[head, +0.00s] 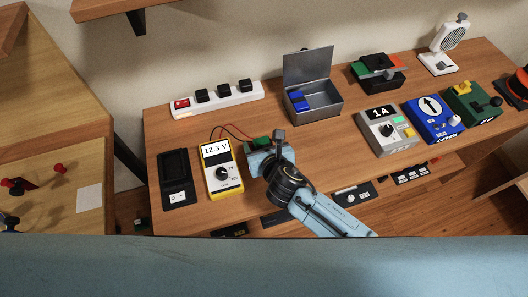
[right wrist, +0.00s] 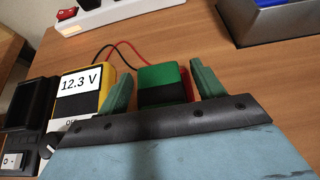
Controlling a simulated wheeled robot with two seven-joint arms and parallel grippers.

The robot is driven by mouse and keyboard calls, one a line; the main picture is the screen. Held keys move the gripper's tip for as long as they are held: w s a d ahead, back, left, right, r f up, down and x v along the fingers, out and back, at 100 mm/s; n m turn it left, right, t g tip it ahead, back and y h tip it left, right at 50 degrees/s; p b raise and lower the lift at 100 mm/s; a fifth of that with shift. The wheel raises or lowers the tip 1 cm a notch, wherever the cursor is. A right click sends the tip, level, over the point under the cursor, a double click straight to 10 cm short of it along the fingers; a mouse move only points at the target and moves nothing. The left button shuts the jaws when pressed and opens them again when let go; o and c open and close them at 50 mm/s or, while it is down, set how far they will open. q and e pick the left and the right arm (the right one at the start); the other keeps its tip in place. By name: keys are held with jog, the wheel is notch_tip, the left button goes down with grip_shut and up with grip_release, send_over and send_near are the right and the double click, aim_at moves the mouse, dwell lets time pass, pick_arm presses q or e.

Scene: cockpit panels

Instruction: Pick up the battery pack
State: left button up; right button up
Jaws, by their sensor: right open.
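The battery pack appears to be a green and black block with a red side (right wrist: 163,84); its green top also shows in the head view (head: 258,142), partly hidden by my gripper. It rests on the wooden table, right of the yellow multimeter (head: 221,173) reading 12.3 V. My right gripper (head: 266,152) is open and low over the table. In the right wrist view its green fingers (right wrist: 162,88) stand on either side of the block, with a visible gap on the left. Contact on the right cannot be told. My left gripper is not in view.
Red and black wires (right wrist: 125,50) run between multimeter and block. A black tray-like device (head: 174,180) is at left, a power strip (head: 217,98) behind. An open metal box (head: 325,103) holds a blue item. Control boxes (head: 388,130) stand at right.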

jog(key=c, duration=1.4)
